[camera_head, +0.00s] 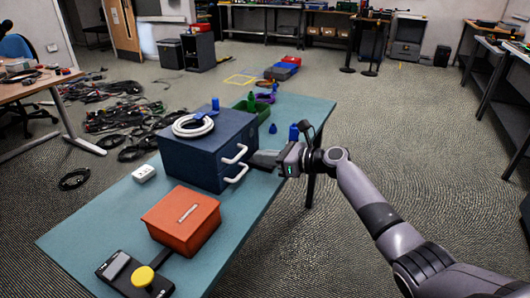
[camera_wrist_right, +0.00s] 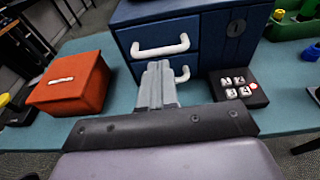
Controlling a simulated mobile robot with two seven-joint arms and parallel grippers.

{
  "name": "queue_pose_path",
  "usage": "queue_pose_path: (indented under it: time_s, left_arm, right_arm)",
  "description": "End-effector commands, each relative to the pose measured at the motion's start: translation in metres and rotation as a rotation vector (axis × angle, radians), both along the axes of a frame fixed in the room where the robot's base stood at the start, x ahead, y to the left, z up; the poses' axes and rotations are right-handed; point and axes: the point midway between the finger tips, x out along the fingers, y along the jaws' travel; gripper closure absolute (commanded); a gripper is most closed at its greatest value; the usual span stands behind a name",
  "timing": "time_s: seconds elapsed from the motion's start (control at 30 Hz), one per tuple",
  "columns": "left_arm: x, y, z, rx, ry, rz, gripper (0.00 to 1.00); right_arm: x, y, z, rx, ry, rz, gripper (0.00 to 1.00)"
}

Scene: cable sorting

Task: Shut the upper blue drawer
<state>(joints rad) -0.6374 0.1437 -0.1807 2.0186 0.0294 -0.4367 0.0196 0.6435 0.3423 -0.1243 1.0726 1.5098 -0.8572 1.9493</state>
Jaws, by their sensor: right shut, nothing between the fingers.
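The blue drawer unit (camera_head: 205,155) stands on the teal table with two white handles on its front. In the right wrist view, the upper drawer (camera_wrist_right: 127,40) carries the upper white handle (camera_wrist_right: 160,48). The lower handle (camera_wrist_right: 183,74) is partly hidden behind my fingers. The upper drawer looks flush or nearly so; I cannot tell if a small gap remains. My right gripper (camera_head: 262,158) is shut and empty, in front of the drawer fronts; its fingertips (camera_wrist_right: 158,66) appear just below the upper handle. Contact cannot be told. My left gripper is out of view.
An orange box (camera_head: 180,222) stands nearer on the table (camera_head: 100,225). A coiled white cable (camera_head: 193,125) lies on the unit. A dark block with white keys (camera_wrist_right: 238,90) sits right of my fingers. A green bin (camera_head: 250,108) stands behind.

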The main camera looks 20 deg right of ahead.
Motion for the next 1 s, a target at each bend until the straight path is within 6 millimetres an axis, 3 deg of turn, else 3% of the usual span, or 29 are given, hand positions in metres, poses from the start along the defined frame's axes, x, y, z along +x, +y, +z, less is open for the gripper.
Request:
queue_pose_path:
  time_s: [0.03,0.4,0.77,0.87,1.0]
  left_arm:
    - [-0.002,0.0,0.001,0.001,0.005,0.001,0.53]
    - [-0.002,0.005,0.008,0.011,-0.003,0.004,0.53]
    - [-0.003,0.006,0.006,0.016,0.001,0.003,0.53]
    - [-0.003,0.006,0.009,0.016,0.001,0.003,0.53]
    - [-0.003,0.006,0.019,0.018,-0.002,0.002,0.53]
  right_arm:
    - [-0.009,-0.011,0.002,-0.003,0.001,-0.004,1.0]
    - [-0.06,-0.055,0.016,-0.002,0.002,-0.003,1.0]
    - [-0.072,-0.065,0.019,-0.005,0.001,-0.001,1.0]
    - [-0.076,-0.061,0.008,-0.061,-0.012,0.003,1.0]
    - [-0.096,-0.047,-0.036,-0.314,-0.082,0.034,1.0]
